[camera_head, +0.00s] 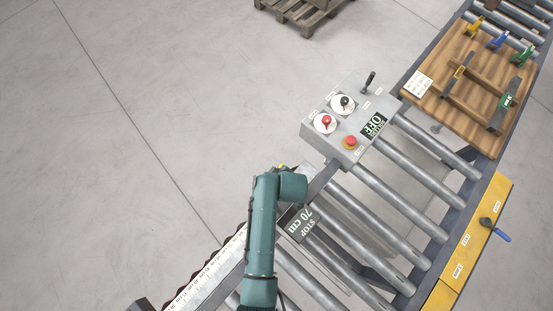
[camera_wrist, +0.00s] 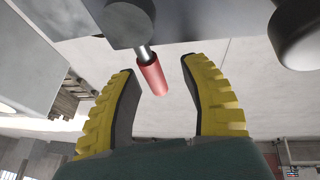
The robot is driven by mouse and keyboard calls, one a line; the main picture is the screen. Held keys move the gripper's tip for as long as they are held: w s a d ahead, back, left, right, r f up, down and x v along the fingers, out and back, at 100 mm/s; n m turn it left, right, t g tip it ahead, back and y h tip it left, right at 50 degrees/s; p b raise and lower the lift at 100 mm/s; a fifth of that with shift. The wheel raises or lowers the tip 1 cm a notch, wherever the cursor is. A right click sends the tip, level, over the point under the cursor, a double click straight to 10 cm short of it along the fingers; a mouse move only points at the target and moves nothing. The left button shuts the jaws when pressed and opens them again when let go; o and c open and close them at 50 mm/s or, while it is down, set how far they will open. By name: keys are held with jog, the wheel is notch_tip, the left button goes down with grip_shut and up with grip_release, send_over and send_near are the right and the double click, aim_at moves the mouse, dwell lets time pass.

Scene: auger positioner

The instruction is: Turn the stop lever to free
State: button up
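A lever with a red handle (camera_wrist: 152,77) on a metal stem shows in the wrist view, attached to a round grey hub (camera_wrist: 129,22). It is probably the stop lever, but no label on it is readable. My gripper (camera_wrist: 158,68) is open, with its yellow fingers on either side of the red handle. The handle's end is between the fingertips, with visible gaps on both sides. In the head view only a bit of yellow of my gripper (camera_head: 281,167) shows behind my arm, beside the rail near the STOP 70 cm display (camera_head: 301,224). The red-handled lever is hidden there.
A grey control box (camera_head: 335,135) with two knobs, a red button and an OFF display stands close to the right of my gripper. Beyond are rollers (camera_head: 385,205), a yellow plate (camera_head: 470,245) with a blue-handled lever (camera_head: 495,230), and a wooden board (camera_head: 445,110). Floor at left is clear.

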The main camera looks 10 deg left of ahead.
jog(key=shift+r, duration=0.1)
jog(key=shift+r, duration=0.3)
jog(key=v, duration=1.1)
jog(key=shift+r, duration=0.15)
jog(key=shift+s+d, duration=0.1)
